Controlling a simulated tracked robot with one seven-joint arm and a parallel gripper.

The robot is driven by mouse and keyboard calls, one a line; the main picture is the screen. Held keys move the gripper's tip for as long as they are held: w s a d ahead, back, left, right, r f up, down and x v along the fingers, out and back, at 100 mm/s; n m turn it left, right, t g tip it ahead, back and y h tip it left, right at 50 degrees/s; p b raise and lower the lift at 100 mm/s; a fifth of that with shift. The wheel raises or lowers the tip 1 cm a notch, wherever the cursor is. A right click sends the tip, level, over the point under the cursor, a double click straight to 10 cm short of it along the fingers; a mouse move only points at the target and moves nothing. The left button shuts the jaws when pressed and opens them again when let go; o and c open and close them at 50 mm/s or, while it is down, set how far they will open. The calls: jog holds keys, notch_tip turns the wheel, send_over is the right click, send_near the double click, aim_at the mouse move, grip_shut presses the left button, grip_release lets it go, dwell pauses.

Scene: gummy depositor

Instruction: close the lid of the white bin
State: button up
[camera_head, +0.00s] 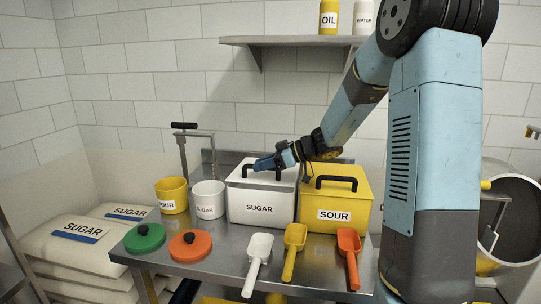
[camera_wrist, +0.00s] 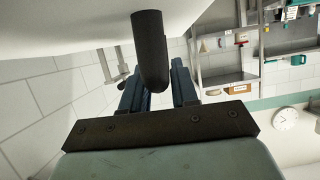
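The white bin (camera_head: 262,210), labelled SUGAR, stands on the steel table. Its white lid (camera_head: 245,183) lies across the top, and I cannot tell whether a small gap remains under it. The lid has a black handle (camera_head: 244,171), partly hidden by my gripper (camera_head: 264,163), which reaches in from the right. In the wrist view the white lid surface (camera_wrist: 70,20) fills the top, and the dark handle (camera_wrist: 150,50) comes off it. There the two blue fingers of my gripper (camera_wrist: 157,88) are apart, with the handle in front of the gap. I see no firm grip.
A yellow SOUR bin (camera_head: 335,205) stands close on the right. A yellow cup (camera_head: 172,197) and a white cup (camera_head: 208,200) stand left. Green (camera_head: 144,238) and orange (camera_head: 190,246) lids and several scoops (camera_head: 295,250) lie in front. A shelf (camera_head: 300,41) hangs above.

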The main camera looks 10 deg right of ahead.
jog(key=s+d+r, duration=0.1)
jog(key=s+r, duration=1.1)
jog(key=s, duration=0.2)
jog(key=shift+d, duration=0.3)
jog(key=s+d+f+m+h, duration=0.2)
jog(key=s+m+h, duration=0.4)
jog(key=s, duration=0.4)
jog(key=s+d+f+m+h, duration=0.2)
jog(key=s+d+m+h, duration=0.3)
jog(key=s, duration=0.5)
jog(key=shift+m+t+h, duration=0.4)
jog(key=shift+m+h, duration=0.4)
jog(key=shift+m, duration=0.4)
